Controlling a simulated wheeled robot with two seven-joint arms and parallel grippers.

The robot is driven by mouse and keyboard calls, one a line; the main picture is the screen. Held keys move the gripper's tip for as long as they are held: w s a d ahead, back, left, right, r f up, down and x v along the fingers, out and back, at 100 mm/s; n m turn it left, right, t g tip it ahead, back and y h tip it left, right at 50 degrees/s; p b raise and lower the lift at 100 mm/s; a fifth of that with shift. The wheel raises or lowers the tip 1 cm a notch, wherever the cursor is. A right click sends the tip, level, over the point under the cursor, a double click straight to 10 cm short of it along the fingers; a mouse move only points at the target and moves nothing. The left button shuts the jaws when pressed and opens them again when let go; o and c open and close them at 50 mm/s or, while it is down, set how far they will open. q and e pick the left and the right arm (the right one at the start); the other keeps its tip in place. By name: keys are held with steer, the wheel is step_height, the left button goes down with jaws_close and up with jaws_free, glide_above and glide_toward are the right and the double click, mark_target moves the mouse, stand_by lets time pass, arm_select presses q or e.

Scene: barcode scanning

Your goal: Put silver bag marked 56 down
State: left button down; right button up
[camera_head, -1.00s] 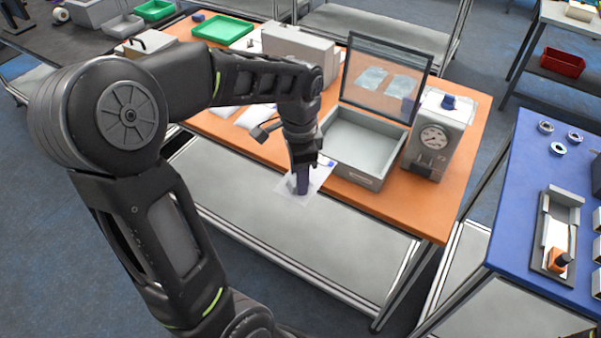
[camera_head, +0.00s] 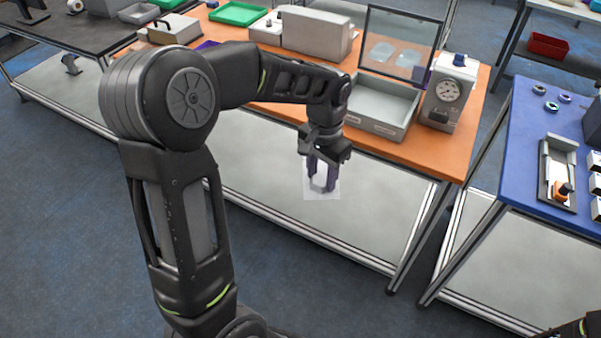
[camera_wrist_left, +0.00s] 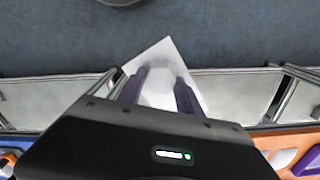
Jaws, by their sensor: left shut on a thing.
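My left gripper (camera_head: 322,184) is shut on a pale, thin bag (camera_head: 322,193), which hangs below the fingertips in the head view. In the left wrist view the bag (camera_wrist_left: 163,52) shows as a whitish sheet with a pointed corner, lying between and beyond the two purple fingers (camera_wrist_left: 160,90). No number can be read on it. The gripper and bag are in the air in front of the orange table's (camera_head: 420,150) near edge, apart from the table. At the bottom right corner a small dark part of my right arm shows, but not its gripper.
On the orange table stand an open grey box (camera_head: 375,108) with a raised clear lid (camera_head: 402,42) and a gauge device (camera_head: 447,92). A blue table (camera_head: 530,190) at right holds an orange-handled tool in a tray (camera_head: 558,172). A grey shelf (camera_head: 270,170) lies under the orange table.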

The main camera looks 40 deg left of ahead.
arm_select(q)
steer(key=w+d+f+n+b, duration=0.1)
steer(key=w+d+f, duration=0.3)
steer(key=d+f, duration=0.4)
steer(key=shift+d+f+n+b, duration=0.35)
steer(key=shift+d+n+b, duration=0.05)
steer(key=shift+d+b, duration=0.25)
